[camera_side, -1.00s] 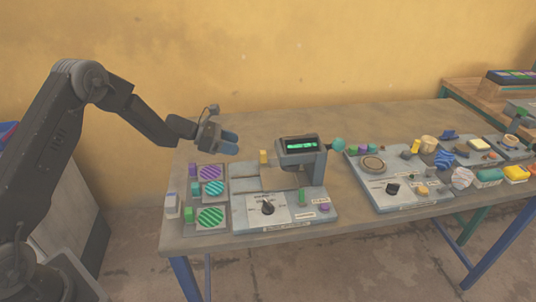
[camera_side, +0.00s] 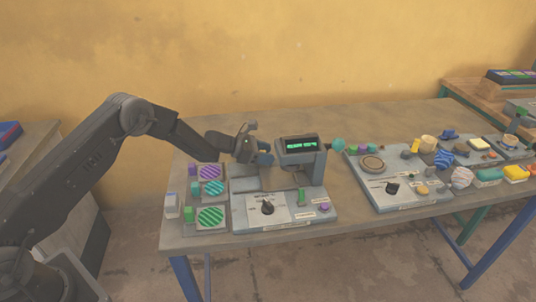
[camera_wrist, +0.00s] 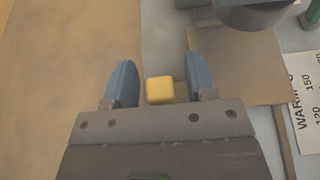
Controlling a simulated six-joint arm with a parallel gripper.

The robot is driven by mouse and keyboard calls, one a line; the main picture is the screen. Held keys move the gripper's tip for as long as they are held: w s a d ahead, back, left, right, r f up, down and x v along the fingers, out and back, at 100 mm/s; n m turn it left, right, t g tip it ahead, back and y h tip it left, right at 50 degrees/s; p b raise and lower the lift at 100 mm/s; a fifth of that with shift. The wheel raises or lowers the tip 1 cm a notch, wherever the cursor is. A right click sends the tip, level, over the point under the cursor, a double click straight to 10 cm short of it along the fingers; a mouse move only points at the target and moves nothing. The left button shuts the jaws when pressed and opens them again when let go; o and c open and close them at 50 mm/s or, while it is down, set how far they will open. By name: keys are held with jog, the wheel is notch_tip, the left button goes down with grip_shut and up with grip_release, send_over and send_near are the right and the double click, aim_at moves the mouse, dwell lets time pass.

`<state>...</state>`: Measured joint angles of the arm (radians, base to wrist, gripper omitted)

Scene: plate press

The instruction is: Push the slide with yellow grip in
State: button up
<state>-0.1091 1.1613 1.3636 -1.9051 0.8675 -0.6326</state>
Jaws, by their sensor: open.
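The yellow grip (camera_wrist: 160,90) of the slide shows in the wrist view as a small block between my two blue fingers, with a gap on each side. My gripper (camera_wrist: 162,84) is open around it. The slide plate (camera_wrist: 240,65) extends to the right of the grip, under the dark round press part. In the side view my gripper (camera_side: 264,159) is low at the back left of the press (camera_side: 300,150), and it hides the yellow grip there. I cannot tell whether a finger touches the grip.
The press base carries a black knob (camera_side: 267,207), a green handle (camera_side: 301,196) and a purple button (camera_side: 324,207). Striped discs on pads (camera_side: 210,217) lie at the left. Another panel (camera_side: 400,190) with a dial stands at the right. The table behind the press is clear.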

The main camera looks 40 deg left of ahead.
jog(key=shift+w+d+f, duration=0.15)
jog(key=shift+w+d, duration=0.15)
grip_shut()
dwell(0.4)
